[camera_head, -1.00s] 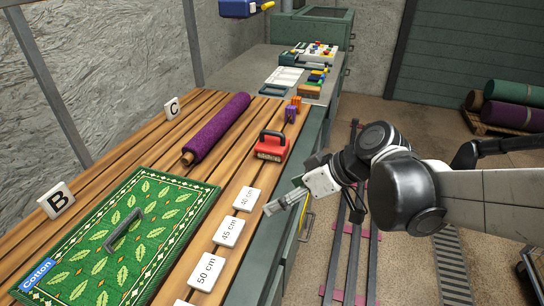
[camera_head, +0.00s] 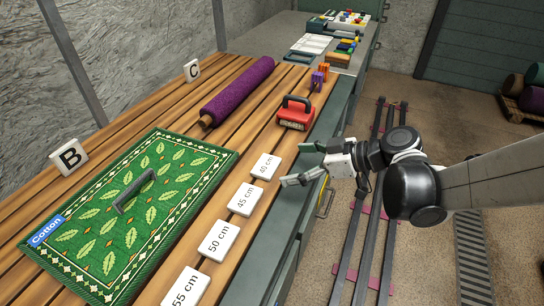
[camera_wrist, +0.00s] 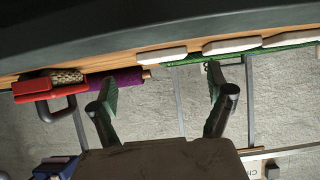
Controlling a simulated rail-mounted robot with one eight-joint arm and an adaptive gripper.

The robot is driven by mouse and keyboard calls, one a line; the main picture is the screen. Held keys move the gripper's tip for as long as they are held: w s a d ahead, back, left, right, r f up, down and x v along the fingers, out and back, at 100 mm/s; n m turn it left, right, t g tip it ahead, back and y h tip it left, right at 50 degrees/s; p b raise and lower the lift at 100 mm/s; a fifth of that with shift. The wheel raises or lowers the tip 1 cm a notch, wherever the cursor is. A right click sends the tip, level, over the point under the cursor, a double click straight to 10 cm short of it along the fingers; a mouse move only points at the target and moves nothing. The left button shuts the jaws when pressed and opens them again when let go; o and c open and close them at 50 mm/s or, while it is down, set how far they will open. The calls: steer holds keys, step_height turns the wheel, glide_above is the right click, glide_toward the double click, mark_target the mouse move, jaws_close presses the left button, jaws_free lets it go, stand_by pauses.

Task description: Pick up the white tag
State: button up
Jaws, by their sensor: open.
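Several white tags lie in a row along the near edge of the slatted table: 40 cm (camera_head: 265,167), 45 cm (camera_head: 245,201), 50 cm (camera_head: 219,241) and 55 cm (camera_head: 186,287). Which one is the task's tag is not clear. My gripper (camera_head: 287,181) is open and empty beside the table's edge, close to the 40 cm tag and apart from it. In the wrist view, my gripper (camera_wrist: 163,80) has its fingers spread, with nothing between them. Tags show edge-on beyond them, including one white tag (camera_wrist: 162,55); their lettering is hidden there.
A green leaf-patterned rug (camera_head: 190,165) with a grey handle lies left of the tags. Floor rails run right.

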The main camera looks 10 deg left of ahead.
mark_target(268, 165)
steer(key=shift+a+r+b+x, duration=0.15)
steer(key=shift+b+x, duration=0.2)
steer(key=shift+x, duration=1.4)
steer(key=shift+a+r+b+x, duration=0.1)
steer(key=shift+r+b+x, duration=0.15)
steer(key=shift+x, duration=1.5)
steer(key=shift+s, duration=0.15)
steer(key=shift+c, duration=0.5)
steer(key=c, duration=1)
steer(key=shift+o, duration=0.2)
